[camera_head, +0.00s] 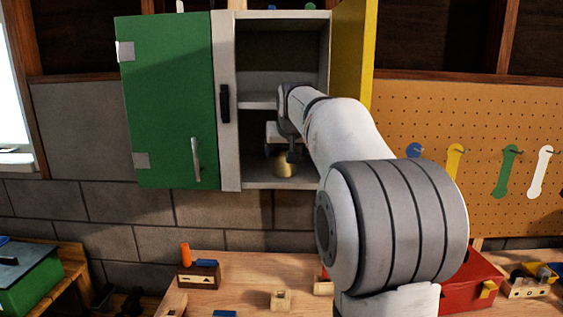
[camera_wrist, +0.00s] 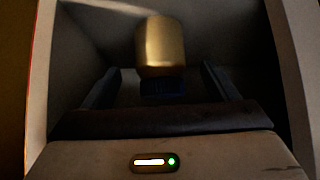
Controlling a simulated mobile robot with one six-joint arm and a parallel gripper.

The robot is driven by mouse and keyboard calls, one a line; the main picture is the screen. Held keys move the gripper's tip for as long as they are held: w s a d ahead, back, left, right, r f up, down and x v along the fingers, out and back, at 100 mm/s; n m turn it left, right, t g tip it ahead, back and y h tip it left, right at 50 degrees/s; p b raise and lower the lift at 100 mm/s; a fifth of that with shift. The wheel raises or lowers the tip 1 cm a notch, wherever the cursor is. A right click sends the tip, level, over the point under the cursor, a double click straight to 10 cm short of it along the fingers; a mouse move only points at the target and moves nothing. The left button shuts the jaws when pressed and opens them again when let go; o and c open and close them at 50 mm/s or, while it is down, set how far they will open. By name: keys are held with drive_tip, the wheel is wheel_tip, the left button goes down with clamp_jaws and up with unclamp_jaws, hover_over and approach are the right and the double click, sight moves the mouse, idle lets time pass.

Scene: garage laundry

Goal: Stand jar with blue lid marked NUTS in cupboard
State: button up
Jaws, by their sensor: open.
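The cupboard (camera_head: 228,110) hangs on the wall with its green door (camera_head: 170,100) swung to the left and its yellow door (camera_head: 352,50) open at the right. A gold-coloured jar (camera_head: 284,166) is in the lower compartment, seemingly upright on its floor. In the wrist view the jar (camera_wrist: 160,45) shows a dark blue lid (camera_wrist: 163,86) on the side towards my gripper; no NUTS marking is readable. My gripper (camera_head: 284,150) reaches into this compartment above the jar. In the wrist view its open fingers (camera_wrist: 160,85) stand either side of the lid, with gaps visible.
A shelf (camera_head: 258,101) lies above the lower compartment, and cupboard walls stand close around my gripper. Below, the workbench (camera_head: 240,300) holds wooden blocks and a red box (camera_head: 470,285). A pegboard (camera_head: 480,140) with coloured hanging tools is at the right.

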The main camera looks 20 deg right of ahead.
drive_tip(key=v, duration=0.6)
drive_tip(key=s+a+f+n+g, duration=0.1)
drive_tip(key=s+a+f, duration=0.3)
drive_tip(key=s+f, duration=0.5)
drive_tip(key=s+a+f+n+g+y, duration=0.1)
drive_tip(key=s+a+f, duration=0.3)
drive_tip(key=s+f, duration=0.6)
drive_tip(key=s+a+f+n+g+y, duration=0.1)
drive_tip(key=s+a+f+g, duration=0.2)
drive_tip(key=s+f, duration=0.6)
drive_tip(key=s+a, duration=0.2)
drive_tip(key=s, duration=0.2)
drive_tip(key=shift+f+b, duration=0.15)
drive_tip(key=shift+b, duration=0.25)
drive_tip(key=shift+a, duration=0.1)
